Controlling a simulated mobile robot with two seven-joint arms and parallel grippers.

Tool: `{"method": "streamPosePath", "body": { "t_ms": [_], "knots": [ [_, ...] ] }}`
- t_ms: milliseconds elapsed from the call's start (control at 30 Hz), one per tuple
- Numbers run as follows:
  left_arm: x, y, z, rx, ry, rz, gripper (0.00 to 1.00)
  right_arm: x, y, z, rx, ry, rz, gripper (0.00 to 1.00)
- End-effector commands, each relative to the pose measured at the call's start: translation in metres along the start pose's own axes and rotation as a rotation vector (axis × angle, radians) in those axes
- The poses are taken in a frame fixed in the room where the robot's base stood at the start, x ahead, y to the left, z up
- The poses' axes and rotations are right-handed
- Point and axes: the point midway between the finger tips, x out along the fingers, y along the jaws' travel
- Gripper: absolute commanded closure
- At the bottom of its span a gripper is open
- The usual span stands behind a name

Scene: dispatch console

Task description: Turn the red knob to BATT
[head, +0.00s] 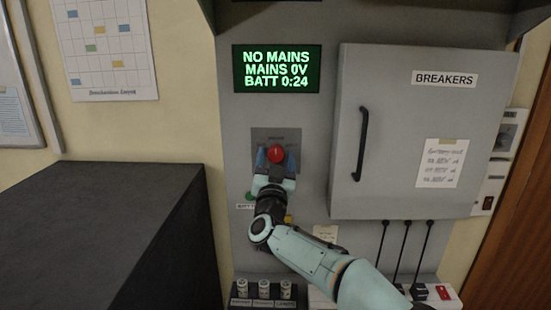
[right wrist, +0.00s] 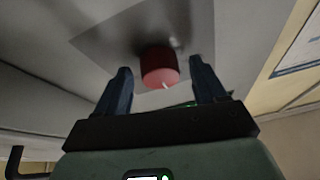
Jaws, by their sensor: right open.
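The red knob (head: 276,154) sits on a grey plate (head: 262,138) on the console panel, below the screen. In the right wrist view the red knob (right wrist: 160,68) shows between and a little beyond the two fingertips. My right gripper (head: 276,160) is open, with one finger on each side of the knob. It also shows in the right wrist view (right wrist: 161,75), where gaps show between the fingers and the knob. The lettering around the knob is too small to read or hidden, so the BATT position cannot be told. My left gripper is not in view.
The green-lettered screen (head: 277,69) reads NO MAINS, MAINS 0V, BATT 0:24. A closed BREAKERS door (head: 400,130) with a black handle (head: 361,145) stands right of the knob. A dark cabinet (head: 110,220) fills the lower left. Several black cables (head: 403,250) hang at the lower right.

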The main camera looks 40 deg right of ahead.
Motion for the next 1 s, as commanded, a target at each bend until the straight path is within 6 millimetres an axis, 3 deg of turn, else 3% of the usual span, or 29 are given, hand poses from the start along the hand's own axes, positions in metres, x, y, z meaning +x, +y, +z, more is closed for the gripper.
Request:
{"method": "streamPosePath", "body": {
  "t_ms": [100, 300, 667, 1000],
  "knots": [
    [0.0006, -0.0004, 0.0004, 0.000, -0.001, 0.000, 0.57, -0.0004, 0.0002, 0.0007, 0.000, 0.000, 0.000, 0.30],
    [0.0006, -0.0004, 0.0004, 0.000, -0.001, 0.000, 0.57, -0.0005, 0.0001, 0.0005, 0.000, 0.000, 0.000, 0.85],
    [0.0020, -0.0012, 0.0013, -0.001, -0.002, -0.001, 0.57, -0.0009, -0.0010, 0.0009, 0.045, 0.001, 0.016, 0.85],
    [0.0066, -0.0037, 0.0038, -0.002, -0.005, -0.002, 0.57, -0.0009, -0.0033, 0.0012, 0.262, 0.014, 0.103, 0.85]
  ]
}}
